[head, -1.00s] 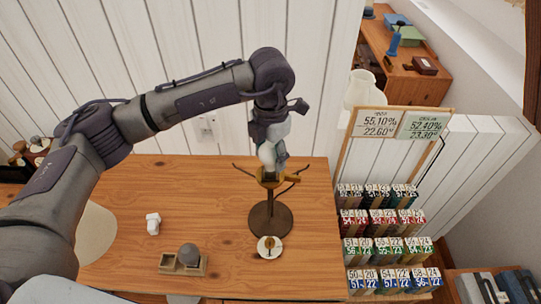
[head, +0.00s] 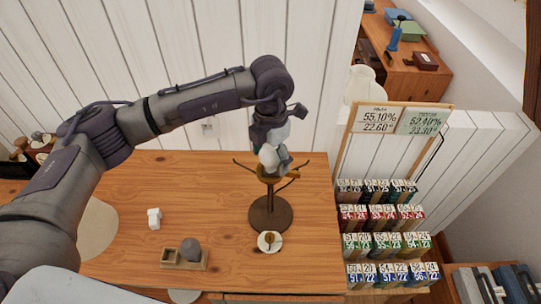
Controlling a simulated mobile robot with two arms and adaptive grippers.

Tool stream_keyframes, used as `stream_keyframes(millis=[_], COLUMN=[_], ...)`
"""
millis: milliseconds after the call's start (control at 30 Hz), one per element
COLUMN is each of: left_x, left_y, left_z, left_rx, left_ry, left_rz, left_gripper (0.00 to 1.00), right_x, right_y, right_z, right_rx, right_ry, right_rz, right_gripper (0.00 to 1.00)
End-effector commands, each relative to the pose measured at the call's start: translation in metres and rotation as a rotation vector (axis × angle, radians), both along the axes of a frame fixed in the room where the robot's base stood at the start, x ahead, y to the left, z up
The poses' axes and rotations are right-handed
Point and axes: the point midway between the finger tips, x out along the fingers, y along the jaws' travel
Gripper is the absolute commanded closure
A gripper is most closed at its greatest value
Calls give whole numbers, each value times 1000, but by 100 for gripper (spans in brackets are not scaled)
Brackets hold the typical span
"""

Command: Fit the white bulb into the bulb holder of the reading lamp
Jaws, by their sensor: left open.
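The reading lamp (head: 269,213) stands upright on the wooden table, with a dark round base and thin branching arms at its top. Its brass-coloured bulb holder (head: 266,176) is at the top of the stem. The white bulb (head: 267,159) shows as a pale rounded shape directly above the holder. Its lower end is partly hidden, so I cannot tell how deep it sits. My left gripper (head: 273,162) points down from above, open around or right beside the bulb. Finger contact cannot be made out. My right gripper is not in view.
A white disc (head: 262,247) is at the lamp's front. A rack of labelled boxes (head: 383,230) stands right. The table's middle left is clear.

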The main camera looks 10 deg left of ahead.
Motion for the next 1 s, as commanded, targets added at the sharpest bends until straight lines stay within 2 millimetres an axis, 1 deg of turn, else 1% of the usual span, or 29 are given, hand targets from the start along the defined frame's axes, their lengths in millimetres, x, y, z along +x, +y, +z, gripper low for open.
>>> stream_keyframes(millis=[33, 67, 167, 400, 500, 600, 700, 800, 1000], left_x=[0, 1, 1, 1, 1, 1, 0, 0, 0], left_y=[0, 0, -1, -1, -1, 0, 0, -1, 0], left_z=[4, 5, 18, 69, 89, 105, 115, 121, 122], left_rx=[0, -1, -2, -2, -2, -1, -1, -1, 0], left_ry=[0, -2, -5, -6, -5, -3, -1, -1, 0], left_rz=[0, 0, 0, 0, 0, 0, 0, -1, -1], left_gripper=[20, 20, 20, 20, 20, 20, 20, 20, 20], right_x=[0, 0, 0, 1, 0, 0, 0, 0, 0], right_y=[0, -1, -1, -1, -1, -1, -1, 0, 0], right_z=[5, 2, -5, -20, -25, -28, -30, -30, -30], right_rx=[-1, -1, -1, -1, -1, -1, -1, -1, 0], right_ry=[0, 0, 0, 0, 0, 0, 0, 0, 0], right_rz=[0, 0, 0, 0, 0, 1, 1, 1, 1], right_gripper=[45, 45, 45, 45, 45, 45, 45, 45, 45])
